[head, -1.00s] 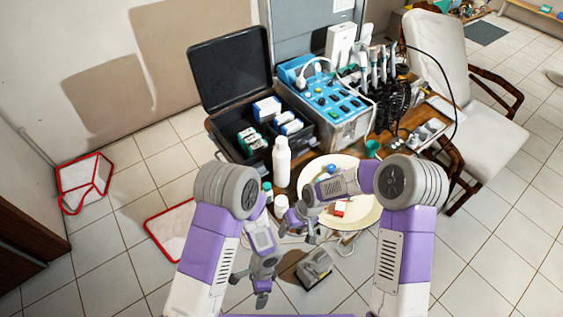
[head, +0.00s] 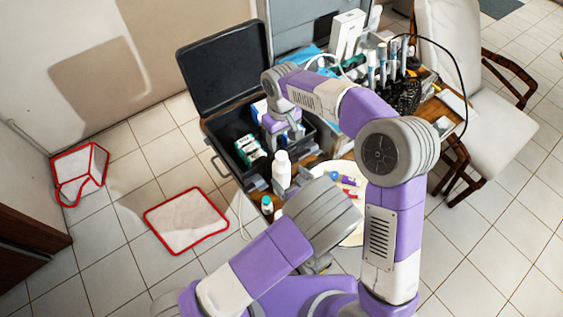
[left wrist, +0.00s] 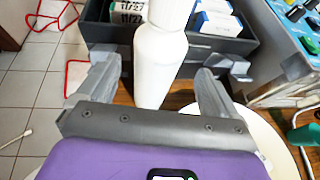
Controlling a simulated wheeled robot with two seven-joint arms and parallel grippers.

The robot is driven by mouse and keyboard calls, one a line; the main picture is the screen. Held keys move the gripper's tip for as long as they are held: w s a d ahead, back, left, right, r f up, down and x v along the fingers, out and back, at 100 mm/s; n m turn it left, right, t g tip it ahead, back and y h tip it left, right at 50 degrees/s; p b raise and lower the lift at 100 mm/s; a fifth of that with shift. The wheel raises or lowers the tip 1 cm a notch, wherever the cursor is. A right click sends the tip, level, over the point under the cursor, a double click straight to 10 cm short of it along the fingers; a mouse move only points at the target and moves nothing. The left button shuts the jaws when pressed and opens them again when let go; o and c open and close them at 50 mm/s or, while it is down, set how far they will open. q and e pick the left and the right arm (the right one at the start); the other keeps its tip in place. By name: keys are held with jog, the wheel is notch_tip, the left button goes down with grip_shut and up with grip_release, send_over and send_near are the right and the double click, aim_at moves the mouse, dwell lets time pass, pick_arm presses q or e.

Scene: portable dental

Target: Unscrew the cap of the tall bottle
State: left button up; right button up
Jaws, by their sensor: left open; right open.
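The tall white bottle (head: 281,174) stands upright on the table beside the black case; its upper part with the white cap (head: 281,155) shows below my right gripper. My left gripper (head: 280,187) is low at the bottle, partly hidden by my left arm. In the left wrist view my left gripper (left wrist: 157,70) is open, one finger on each side of the bottle (left wrist: 160,62), with gaps visible. My right gripper (head: 283,140) is open, pointing down just above the cap. Whether it touches the cap cannot be told.
The open black case (head: 223,128) with boxes lies behind the bottle. A small bottle with a teal cap (head: 267,206) stands to its left front. A round cream tray (head: 355,238) with small items is at right, partly covered by my arms. Dental handpieces (head: 385,65) stand behind.

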pick_arm(q)
jog(key=shift+w+a+f, duration=0.1)
jog(key=shift+w+a, duration=0.05)
jog(key=shift+w, duration=0.2)
pick_arm(e)
jog(key=shift+r, duration=0.15)
pick_arm(q)
jog(key=shift+w+a+f, duration=0.15)
jog(key=shift+a, duration=0.1)
pick_arm(e)
jog(key=shift+s, duration=0.25)
pick_arm(q)
jog(key=shift+x, duration=2.6)
pick_arm(e)
jog(key=shift+s, duration=0.2)
